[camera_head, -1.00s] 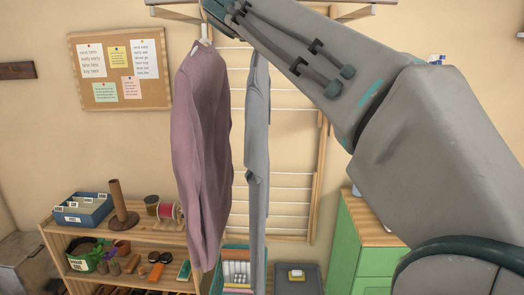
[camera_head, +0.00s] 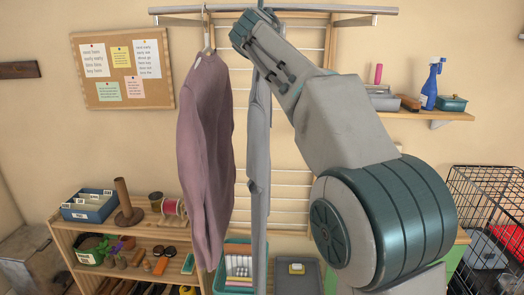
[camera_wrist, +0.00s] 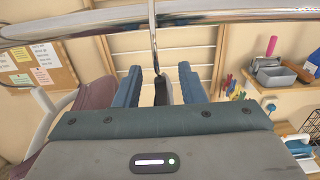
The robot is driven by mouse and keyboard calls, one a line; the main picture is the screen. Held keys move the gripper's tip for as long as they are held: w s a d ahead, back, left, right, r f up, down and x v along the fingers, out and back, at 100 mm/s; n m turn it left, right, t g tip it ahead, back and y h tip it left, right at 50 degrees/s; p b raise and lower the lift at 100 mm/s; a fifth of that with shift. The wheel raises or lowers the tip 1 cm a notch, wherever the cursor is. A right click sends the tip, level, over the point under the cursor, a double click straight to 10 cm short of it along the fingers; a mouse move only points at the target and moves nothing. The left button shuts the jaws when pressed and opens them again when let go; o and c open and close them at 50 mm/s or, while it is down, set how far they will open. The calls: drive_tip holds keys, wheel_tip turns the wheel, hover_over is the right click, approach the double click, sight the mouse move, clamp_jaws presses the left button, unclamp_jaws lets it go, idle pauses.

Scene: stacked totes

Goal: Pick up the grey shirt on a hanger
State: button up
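The grey shirt (camera_head: 257,145) hangs edge-on from the metal rail (camera_head: 330,12), just right of a mauve shirt (camera_head: 205,150) on a white hanger. My gripper is at the top of the grey shirt, mostly hidden behind my wrist in the head view. In the wrist view my gripper (camera_wrist: 158,70) is open, with one blue finger on each side of the grey shirt's hanger (camera_wrist: 153,45). The metal hook rises to the rail, and its dark lower part sits between the fingers with gaps visible. The grey shirt's shoulders are hidden there.
The mauve shirt (camera_wrist: 95,95) and its white hanger (camera_wrist: 42,112) are close on the left in the wrist view. A wall shelf (camera_head: 425,115) with a blue spray bottle (camera_head: 431,85) is to the right. A wooden shelf unit (camera_head: 140,262) stands below left.

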drive_tip(key=shift+w, duration=0.25)
clamp_jaws()
idle(1.4)
